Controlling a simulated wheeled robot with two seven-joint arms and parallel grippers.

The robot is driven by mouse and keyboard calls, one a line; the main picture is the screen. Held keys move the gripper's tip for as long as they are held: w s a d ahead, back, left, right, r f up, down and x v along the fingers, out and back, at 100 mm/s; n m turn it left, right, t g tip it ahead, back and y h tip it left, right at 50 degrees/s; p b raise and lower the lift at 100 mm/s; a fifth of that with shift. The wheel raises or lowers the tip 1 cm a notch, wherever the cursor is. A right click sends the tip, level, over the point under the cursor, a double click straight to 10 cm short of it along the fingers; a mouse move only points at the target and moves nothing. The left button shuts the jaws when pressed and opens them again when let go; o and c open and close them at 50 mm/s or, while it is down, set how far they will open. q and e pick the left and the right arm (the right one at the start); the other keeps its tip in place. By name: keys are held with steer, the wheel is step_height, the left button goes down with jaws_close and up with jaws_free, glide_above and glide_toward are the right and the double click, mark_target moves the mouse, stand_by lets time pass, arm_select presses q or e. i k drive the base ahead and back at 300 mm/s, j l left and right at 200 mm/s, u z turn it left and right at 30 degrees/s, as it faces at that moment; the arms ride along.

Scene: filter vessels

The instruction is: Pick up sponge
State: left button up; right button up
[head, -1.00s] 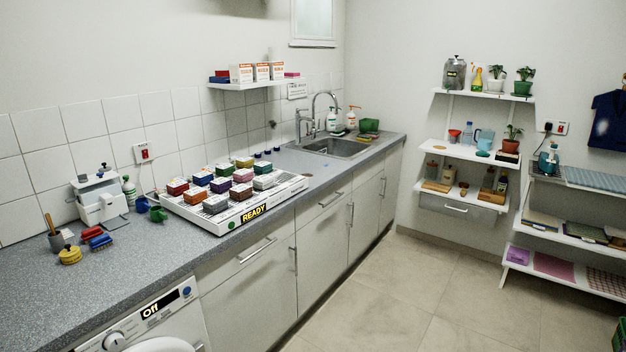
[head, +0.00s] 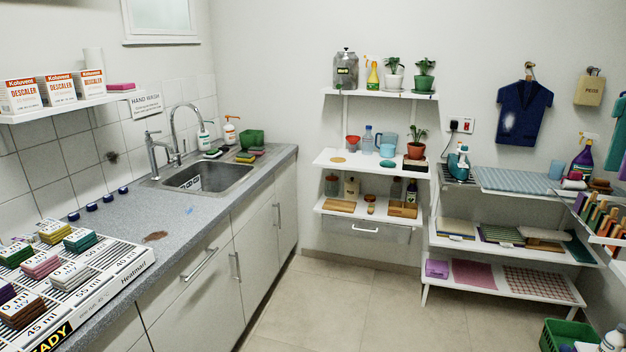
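A yellow and green sponge (head: 245,158) lies on the grey counter just right of the sink, in front of a green container (head: 250,138). Another small dark and pale item, perhaps a sponge too, (head: 213,154) lies by the sink's back right corner, below a white bottle with a blue label (head: 203,138). A flat pink block (head: 121,86), which I cannot identify for sure, lies on the wall shelf. Neither of my grippers is in view.
The steel sink (head: 205,177) with its tall tap (head: 184,128) is set in the counter (head: 185,212). A labelled tray (head: 125,262) of small coloured blocks stands at lower left. White shelves (head: 365,160) stand against the far wall. The floor (head: 330,300) before the cabinets is clear.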

mark_target(241, 158)
steer(key=i, duration=2.55)
steer(key=i+u, duration=0.1)
steer(key=i, duration=0.4)
steer(key=i+l+u, duration=0.1)
steer(key=i, duration=0.35)
steer(key=i+l+u, duration=0.15)
steer(key=i, duration=0.35)
steer(key=i+l+u, duration=0.1)
steer(key=i, duration=0.4)
